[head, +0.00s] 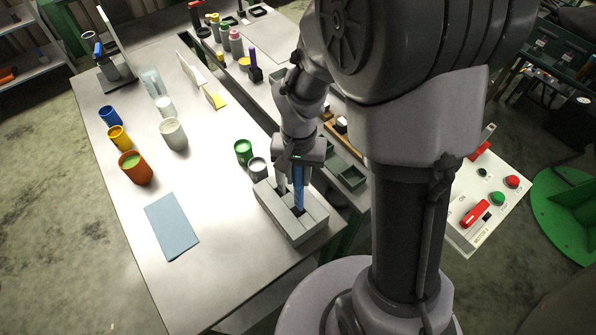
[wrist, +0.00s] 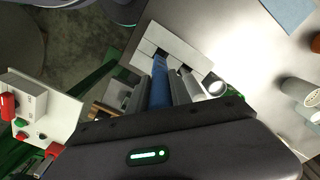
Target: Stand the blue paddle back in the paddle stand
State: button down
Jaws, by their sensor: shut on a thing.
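My gripper (head: 298,163) points down over the paddle stand and is shut on the blue paddle (head: 299,188). The paddle hangs upright below the jaws, and its lower end is at a dark slot of the stand. How deep it sits in the slot I cannot tell. The paddle stand (head: 305,229) is a pale grey block with dark slots, near the table's right edge. In the wrist view the blue paddle (wrist: 160,82) runs from my gripper toward the stand (wrist: 195,57). A dark slot shows beside the paddle there.
A green cup (head: 243,152) and a grey-white cup (head: 258,168) stand close behind the stand. A blue-grey mat (head: 172,226) lies to its left. Several cups stand farther left, including an orange one (head: 136,168). A control panel (head: 487,205) is at right. The table's front is clear.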

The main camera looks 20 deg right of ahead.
aim_at(298, 193)
notch_tip(298, 193, down, 9)
jog(key=b, duration=0.6)
jog(key=shift+w+b, duration=0.1)
jog(key=shift+b, duration=0.2)
jog(key=shift+r, duration=0.1)
jog(key=c, duration=1.1)
grip_release()
notch_tip(298, 193, up, 17)
jog(key=p, duration=0.5)
jog(key=shift+r, duration=0.2)
